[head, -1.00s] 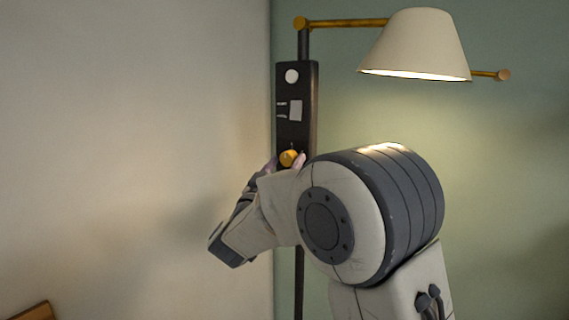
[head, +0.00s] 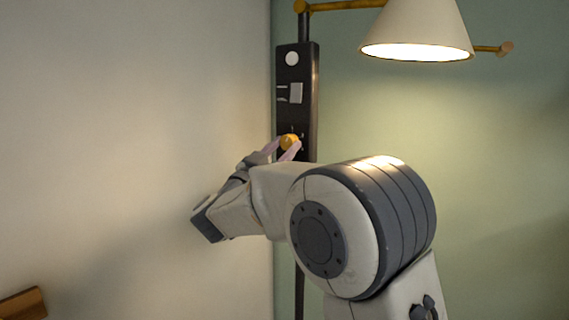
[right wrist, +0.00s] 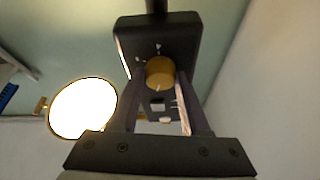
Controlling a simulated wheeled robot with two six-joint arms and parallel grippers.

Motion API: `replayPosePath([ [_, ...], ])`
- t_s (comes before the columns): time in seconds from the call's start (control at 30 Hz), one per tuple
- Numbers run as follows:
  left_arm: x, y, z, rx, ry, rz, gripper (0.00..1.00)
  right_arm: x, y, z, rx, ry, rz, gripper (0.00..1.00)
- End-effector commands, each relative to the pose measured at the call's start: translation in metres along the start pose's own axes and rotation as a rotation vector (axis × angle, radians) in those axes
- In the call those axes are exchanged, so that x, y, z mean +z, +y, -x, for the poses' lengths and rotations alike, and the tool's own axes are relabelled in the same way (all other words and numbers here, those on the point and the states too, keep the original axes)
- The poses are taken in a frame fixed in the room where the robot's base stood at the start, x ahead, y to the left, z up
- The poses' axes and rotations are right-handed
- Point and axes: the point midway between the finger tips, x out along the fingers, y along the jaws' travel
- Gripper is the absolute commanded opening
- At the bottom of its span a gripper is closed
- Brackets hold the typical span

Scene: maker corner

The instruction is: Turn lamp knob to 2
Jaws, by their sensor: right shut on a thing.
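The lamp's dark control panel (head: 297,72) hangs upright on its pole by the wall corner. Its round brass knob (head: 289,142) is low on the panel. The knob also shows in the right wrist view (right wrist: 159,72), with small marks around it too small to read. My right gripper (head: 288,149) is shut on the knob, one finger on each side of it. It shows from below in the right wrist view (right wrist: 157,88). The lamp shade (head: 418,32) is lit at its lower opening. My left gripper is not in view.
A brass lamp arm (head: 345,6) runs along the top to the shade. A wooden edge (head: 22,303) shows at the lower left. The pale wall (head: 130,120) stands close on the left. The space right of the panel, under the shade, is clear.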

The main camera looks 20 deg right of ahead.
Motion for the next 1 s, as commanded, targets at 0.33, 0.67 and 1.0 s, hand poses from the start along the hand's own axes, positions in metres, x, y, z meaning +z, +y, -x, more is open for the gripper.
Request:
replayPosePath([
  [0.33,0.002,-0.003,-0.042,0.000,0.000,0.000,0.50,0.004,-0.003,0.002,0.127,0.016,-0.302,0.00],
  [0.67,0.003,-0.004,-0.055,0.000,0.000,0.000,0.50,0.002,-0.005,0.001,0.221,0.026,-0.521,0.00],
  [1.0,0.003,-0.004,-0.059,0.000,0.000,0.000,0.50,0.000,-0.005,0.000,0.268,0.031,-0.626,0.00],
])
